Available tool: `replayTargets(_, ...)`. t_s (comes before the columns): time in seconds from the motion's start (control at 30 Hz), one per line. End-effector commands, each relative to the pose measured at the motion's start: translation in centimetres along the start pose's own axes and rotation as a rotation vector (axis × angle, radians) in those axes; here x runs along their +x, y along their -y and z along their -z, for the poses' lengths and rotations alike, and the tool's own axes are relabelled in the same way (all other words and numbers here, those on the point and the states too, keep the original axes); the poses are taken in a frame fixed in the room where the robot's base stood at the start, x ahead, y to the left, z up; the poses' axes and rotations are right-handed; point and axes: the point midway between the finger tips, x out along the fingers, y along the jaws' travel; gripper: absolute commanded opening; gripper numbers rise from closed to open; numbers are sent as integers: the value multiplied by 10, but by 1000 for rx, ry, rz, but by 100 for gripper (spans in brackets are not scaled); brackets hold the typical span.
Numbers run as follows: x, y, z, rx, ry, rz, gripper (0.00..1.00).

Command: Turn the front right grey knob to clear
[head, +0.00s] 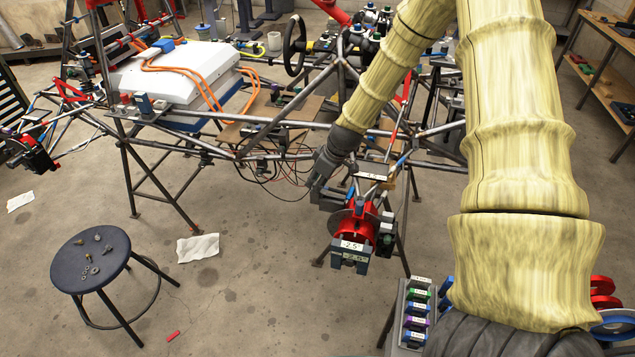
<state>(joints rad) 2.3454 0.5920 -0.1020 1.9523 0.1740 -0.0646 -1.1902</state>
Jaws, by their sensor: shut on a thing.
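My gripper (316,194) is dark grey and reaches down from my cream-sleeved arm to the front of the tube chassis (278,123). Its jaws are shut on a small part beside the red wheel hub unit (354,221), most likely the front right grey knob. The knob itself is mostly hidden by the fingers, and its setting cannot be read. A white label reading 2.5 (352,245) is on the front of the hub unit. Another small label plate (371,176) sits above it, just right of my gripper.
Loose black wires (270,170) hang left of my gripper. A round stool (90,260) with small metal parts stands at lower left. A rack of coloured labelled blocks (418,312) stands at lower right. The floor between the stool and hub unit is mostly clear.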

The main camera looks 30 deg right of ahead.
Motion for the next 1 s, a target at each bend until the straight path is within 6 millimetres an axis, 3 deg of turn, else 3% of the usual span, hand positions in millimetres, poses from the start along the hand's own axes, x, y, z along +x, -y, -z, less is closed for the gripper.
replayTargets(1.0, -2, 2, 5, 879, -4, -373, 0)
